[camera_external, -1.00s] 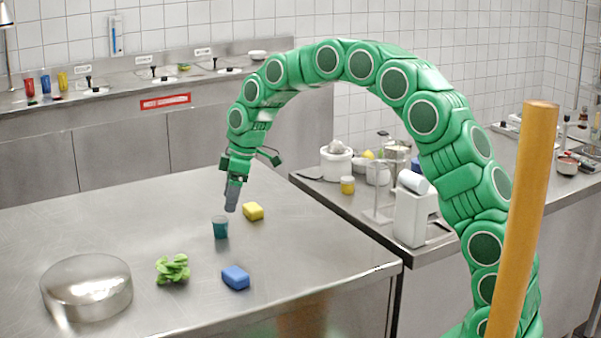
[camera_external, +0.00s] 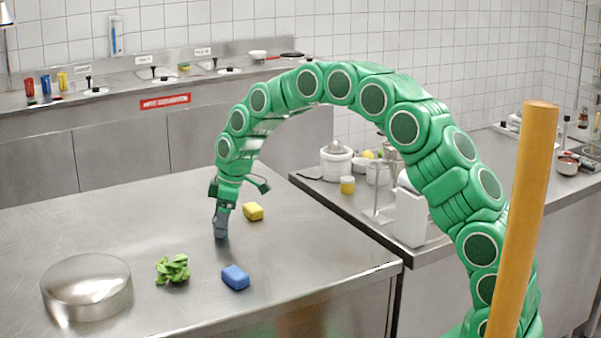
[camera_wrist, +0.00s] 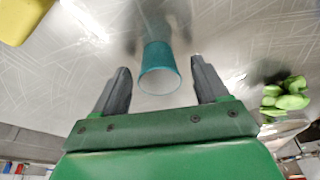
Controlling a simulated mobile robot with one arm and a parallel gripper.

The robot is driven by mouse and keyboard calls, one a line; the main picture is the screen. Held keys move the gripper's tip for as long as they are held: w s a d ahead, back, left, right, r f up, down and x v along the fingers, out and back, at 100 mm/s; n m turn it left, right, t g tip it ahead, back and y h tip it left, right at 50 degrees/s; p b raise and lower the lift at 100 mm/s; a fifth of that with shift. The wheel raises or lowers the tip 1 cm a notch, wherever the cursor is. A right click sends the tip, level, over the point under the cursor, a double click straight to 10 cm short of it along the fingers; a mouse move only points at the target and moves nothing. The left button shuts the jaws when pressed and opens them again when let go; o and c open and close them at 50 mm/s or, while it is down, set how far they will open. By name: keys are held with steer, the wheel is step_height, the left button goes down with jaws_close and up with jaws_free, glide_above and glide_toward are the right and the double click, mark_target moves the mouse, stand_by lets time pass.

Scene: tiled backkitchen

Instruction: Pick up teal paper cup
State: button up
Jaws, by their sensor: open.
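The teal paper cup (camera_wrist: 159,58) stands on the steel table in the wrist view, with its round rim toward the camera. My gripper (camera_wrist: 159,82) is open, with one dark finger on each side of the cup and a visible gap on both sides. In the external view my gripper (camera_external: 221,236) is low over the table at the cup's spot. The fingers hide nearly all of the cup there.
A yellow block (camera_external: 253,211) lies just right of my gripper, and a blue block (camera_external: 235,277) lies in front. Green leaves (camera_external: 173,269) and a silver round dome (camera_external: 87,287) are to the left. The table's back left (camera_external: 90,215) is clear.

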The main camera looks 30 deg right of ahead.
steer(key=shift+f, duration=0.1)
steer(key=shift+c, duration=0.2)
steer(key=c, duration=1.1)
steer(key=shift+w+r, duration=0.1)
steer(key=shift+r, duration=1.6)
steer(key=s+d+r, duration=0.5)
steer(key=s+r, duration=0.4)
steer(key=s, duration=0.4)
steer(key=shift+r, duration=0.35)
